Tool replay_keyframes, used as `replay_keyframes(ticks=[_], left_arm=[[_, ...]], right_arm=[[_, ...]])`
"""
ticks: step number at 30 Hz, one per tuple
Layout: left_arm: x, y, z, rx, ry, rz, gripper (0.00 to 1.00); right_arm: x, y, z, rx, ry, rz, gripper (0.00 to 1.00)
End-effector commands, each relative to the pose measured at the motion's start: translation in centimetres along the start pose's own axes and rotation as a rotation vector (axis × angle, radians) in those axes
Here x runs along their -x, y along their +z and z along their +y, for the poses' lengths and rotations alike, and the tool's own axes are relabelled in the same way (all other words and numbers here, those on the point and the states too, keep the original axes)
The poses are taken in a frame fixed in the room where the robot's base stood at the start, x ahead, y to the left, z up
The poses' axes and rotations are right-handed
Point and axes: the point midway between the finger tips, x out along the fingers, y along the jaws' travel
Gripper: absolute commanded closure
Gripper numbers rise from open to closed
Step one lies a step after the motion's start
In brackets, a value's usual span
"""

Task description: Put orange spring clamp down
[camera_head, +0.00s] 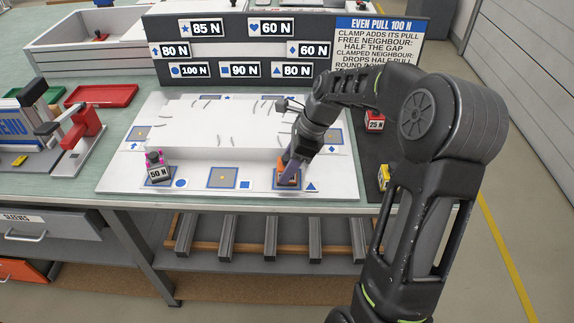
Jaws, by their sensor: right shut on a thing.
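The orange spring clamp (289,179) is at the front right of the white board (250,201), on or just above the square pad marked with a blue triangle. My right gripper (290,172) is shut on it from above and hides part of it. I cannot tell whether the clamp touches the pad. A magenta clamp labelled 50 N (158,172) sits on the front left pad by a blue circle. The front middle pad (222,178), by a blue square, is empty. My left gripper is not in view.
A red 25 N clamp (375,121) and a yellow clamp (384,176) stand right of the board, near my right arm. A dark panel with force labels (240,50) rises behind. A red tray (102,95) and a blue-red device (60,130) are at left.

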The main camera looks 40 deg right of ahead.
Motion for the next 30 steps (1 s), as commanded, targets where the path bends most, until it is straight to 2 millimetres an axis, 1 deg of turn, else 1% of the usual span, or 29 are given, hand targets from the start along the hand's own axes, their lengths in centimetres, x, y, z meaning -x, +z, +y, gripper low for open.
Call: replay_keyframes(ticks=[7,8,15,24,28,30], left_arm=[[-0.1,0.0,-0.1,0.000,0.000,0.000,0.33],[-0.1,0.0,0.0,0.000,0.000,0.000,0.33],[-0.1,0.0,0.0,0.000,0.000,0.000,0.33],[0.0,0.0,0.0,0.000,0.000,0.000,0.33],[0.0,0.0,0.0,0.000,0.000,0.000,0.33],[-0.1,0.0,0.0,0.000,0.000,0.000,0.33]], right_arm=[[-0.3,-0.1,0.0,0.000,0.000,-0.001,1.00],[-0.2,-0.1,0.0,0.000,0.000,0.000,0.53],[-0.2,-0.1,0.0,0.000,0.000,0.000,0.33],[-0.1,0.0,0.0,0.000,0.000,0.000,0.33],[0.7,0.0,0.0,0.000,-0.001,0.000,0.33],[1.6,0.1,-0.1,0.000,-0.003,0.000,0.33]])
